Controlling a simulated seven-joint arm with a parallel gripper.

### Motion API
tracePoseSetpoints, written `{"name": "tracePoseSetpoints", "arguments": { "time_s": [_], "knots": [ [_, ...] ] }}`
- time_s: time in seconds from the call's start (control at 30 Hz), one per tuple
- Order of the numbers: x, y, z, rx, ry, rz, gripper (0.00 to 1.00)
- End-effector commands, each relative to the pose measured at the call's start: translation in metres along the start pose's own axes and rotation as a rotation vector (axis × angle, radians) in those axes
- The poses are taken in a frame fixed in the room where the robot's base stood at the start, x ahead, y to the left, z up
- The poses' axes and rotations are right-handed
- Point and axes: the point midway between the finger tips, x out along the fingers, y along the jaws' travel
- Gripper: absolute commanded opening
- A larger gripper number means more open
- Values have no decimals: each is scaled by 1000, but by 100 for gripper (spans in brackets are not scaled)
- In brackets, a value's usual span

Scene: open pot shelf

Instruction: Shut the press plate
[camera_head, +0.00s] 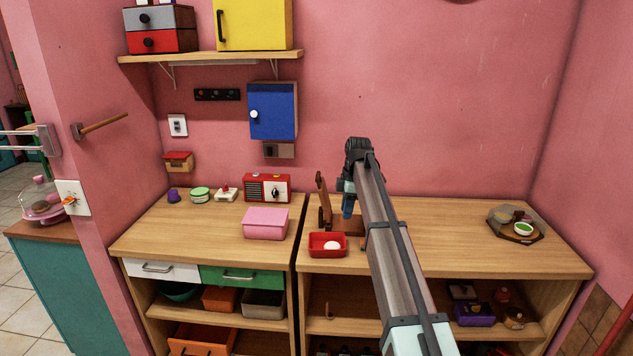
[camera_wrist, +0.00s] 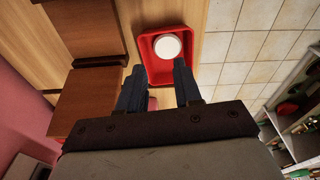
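The brown wooden press stands near the front left of the right-hand counter. Its press plate (camera_head: 323,198) is raised, close to upright, above a brown base (camera_head: 353,245). In the wrist view, brown wooden boards (camera_wrist: 88,100) fill the left side; I cannot tell which is the plate. My gripper (camera_head: 347,212) points down just right of the raised plate. Its two dark fingers (camera_wrist: 157,78) are apart with nothing between them. I cannot tell whether a finger touches the press. My arm and gripper hide part of the press.
A red tray (camera_head: 315,253) with a white round item (camera_head: 332,245) sits by the press at the counter's front edge. A pink box (camera_head: 265,224) and red radio-like box (camera_head: 267,188) stand left. Counter between is clear.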

Motion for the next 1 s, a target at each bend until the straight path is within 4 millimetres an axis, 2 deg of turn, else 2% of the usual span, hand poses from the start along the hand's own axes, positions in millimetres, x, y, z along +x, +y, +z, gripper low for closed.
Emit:
{"name": "tracePoseSetpoints", "arguments": {
  "time_s": [0.03,0.2,0.33,0.4,0.63,0.8,1.0],
  "knots": [
    [-1,1,-32,-36,1,0,29],
    [-8,5,-120,-134,0,4,13],
    [-14,9,-165,-182,-28,11,0],
    [-17,12,-184,-201,-47,17,0],
    [-29,23,-234,-237,-129,47,0],
    [-44,40,-264,-154,-219,98,0],
    [-60,59,-273,39,-304,178,0]
  ]
}}
